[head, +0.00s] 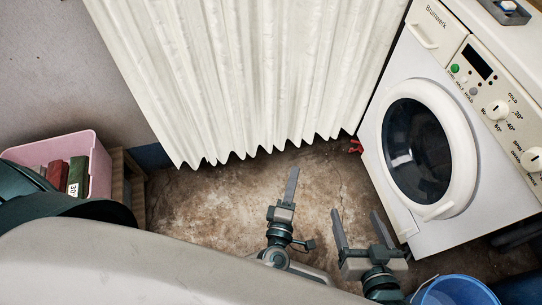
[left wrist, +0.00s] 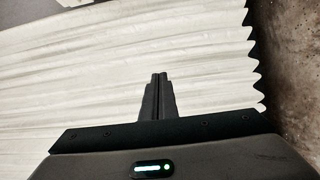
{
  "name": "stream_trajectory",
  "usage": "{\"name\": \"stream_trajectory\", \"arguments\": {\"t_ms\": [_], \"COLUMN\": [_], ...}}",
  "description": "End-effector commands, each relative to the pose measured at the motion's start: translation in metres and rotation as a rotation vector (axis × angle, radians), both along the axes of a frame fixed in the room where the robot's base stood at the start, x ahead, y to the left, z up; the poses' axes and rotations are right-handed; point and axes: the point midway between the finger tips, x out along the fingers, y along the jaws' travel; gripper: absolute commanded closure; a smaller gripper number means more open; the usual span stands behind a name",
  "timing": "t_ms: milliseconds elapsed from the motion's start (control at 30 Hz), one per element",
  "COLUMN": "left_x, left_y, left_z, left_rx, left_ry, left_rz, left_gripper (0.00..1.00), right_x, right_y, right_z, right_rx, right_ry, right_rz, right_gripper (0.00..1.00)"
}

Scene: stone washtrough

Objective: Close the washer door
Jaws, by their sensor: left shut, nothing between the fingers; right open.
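The white washer (head: 465,225) stands at the right of the head view, tilted in the picture. Its round door (head: 462,135), a white ring with dark glass, lies against or very near the front; I cannot tell whether it is latched. A pale handle shows at the door's lower edge. My left gripper (head: 291,186) is shut and empty over the floor, left of the washer and apart from the door. Its closed fingers (left wrist: 158,88) show before the white curtain in the left wrist view. My right gripper (head: 357,220) is open and empty, just left of the washer's lower corner.
A white pleated curtain (head: 250,70) hangs behind the grippers. A blue bucket (head: 455,290) stands at the lower right, near my right gripper. A pink crate (head: 99,170) with several packages is at the left. Bare brown floor (head: 220,205) lies between.

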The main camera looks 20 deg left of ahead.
Motion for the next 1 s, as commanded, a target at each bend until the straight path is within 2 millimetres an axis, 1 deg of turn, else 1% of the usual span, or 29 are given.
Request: {"name": "stream_trajectory", "arguments": {"t_ms": [100,300,500,700,1000], "left_x": [0.008,0.022,0.032,0.035,0.035], "left_y": [0.015,0.037,0.053,0.058,0.057], "left_z": [0.000,0.000,-0.001,0.000,-0.001], "left_rx": [0.001,0.001,0.001,0.000,0.000], "left_ry": [0.000,-0.001,0.000,0.000,0.001], "left_rz": [-0.001,-0.002,-0.002,-0.005,-0.005], "left_gripper": [1.00,1.00,1.00,1.00,1.00], "right_x": [0.000,0.000,0.000,0.000,0.000], "right_y": [0.000,0.000,0.000,0.000,0.000], "right_z": [-0.001,-0.003,-0.005,-0.006,-0.006], "right_rx": [0.000,0.000,0.000,0.000,0.000], "right_ry": [0.001,0.001,0.000,0.000,0.001], "right_rz": [0.000,0.000,0.000,0.000,0.000], "right_gripper": [0.29,0.29,0.29,0.29,0.29]}}
